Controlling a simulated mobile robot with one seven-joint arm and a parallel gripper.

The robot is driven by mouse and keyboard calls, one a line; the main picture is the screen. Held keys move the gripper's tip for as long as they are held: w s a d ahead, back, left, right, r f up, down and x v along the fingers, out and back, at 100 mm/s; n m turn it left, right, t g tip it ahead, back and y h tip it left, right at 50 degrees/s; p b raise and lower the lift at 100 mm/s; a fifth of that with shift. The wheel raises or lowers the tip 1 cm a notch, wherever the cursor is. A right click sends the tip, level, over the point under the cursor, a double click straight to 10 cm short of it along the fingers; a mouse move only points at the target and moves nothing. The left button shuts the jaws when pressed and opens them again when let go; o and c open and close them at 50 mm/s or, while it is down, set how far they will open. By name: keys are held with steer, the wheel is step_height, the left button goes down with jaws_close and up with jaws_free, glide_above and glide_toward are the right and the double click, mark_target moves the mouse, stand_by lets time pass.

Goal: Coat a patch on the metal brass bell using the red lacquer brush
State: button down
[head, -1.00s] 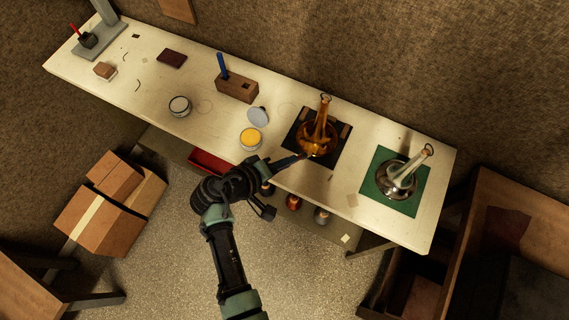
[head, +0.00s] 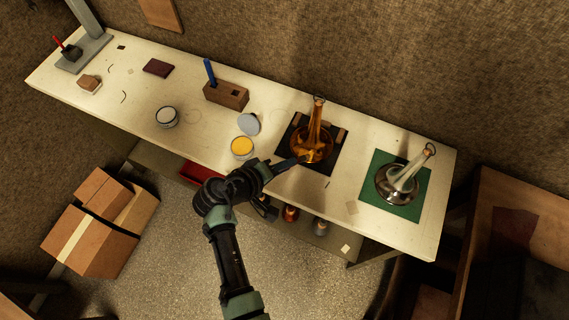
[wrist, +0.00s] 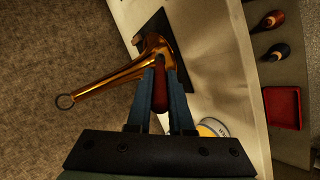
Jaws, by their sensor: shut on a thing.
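The brass bell (head: 309,149), amber and shiny, stands on a black mat (head: 330,165) on the bench, its narrow tube pointing to the back. In the wrist view the bell (wrist: 152,46) is just beyond my fingertips. My gripper (wrist: 160,72) is shut on the red brush (wrist: 160,92), whose dark red handle shows between the two blue-grey fingers. The brush tip points at the bell's flared part; its bristles are hidden, so I cannot tell whether it touches. In the head view my gripper (head: 292,162) is at the bell's front left.
A silver horn piece (head: 396,184) stands on a green mat (head: 412,208) to the right. An open yellow tin (head: 242,148) and its lid (head: 248,124) are left of the bell. A wooden block (head: 226,95) holds a blue-handled tool (head: 209,72). Boxes (head: 100,235) sit on the floor.

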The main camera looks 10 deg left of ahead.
steer(key=shift+w+d+f+b, duration=0.2)
steer(key=shift+w+f+b, duration=0.25)
steer(key=shift+f+b, duration=0.25)
stand_by(0.3)
steer(key=shift+a, duration=0.1)
steer(key=shift+w+a+r+b, duration=0.1)
steer(key=shift+w+a+b, duration=0.1)
steer(key=shift+a+b, duration=0.3)
steer(key=shift+w+a+f+b, duration=0.1)
steer(key=shift+w+a+b, duration=0.1)
steer(key=shift+a, duration=0.55)
steer(key=shift+w+a+r+b, duration=0.1)
steer(key=shift+w+a+b, duration=0.15)
steer(key=shift+a, duration=0.35)
steer(key=shift+s+d+r+p, duration=0.1)
steer(key=shift+s+d+p, duration=0.15)
steer(key=shift+d, duration=0.25)
steer(key=shift+s+d+p, duration=0.1)
steer(key=shift+d+p, duration=0.25)
steer(key=shift+d, duration=0.15)
steer(key=shift+s+d+p, duration=0.25)
steer(key=shift+d+p, duration=0.05)
steer(key=shift+d, duration=0.65)
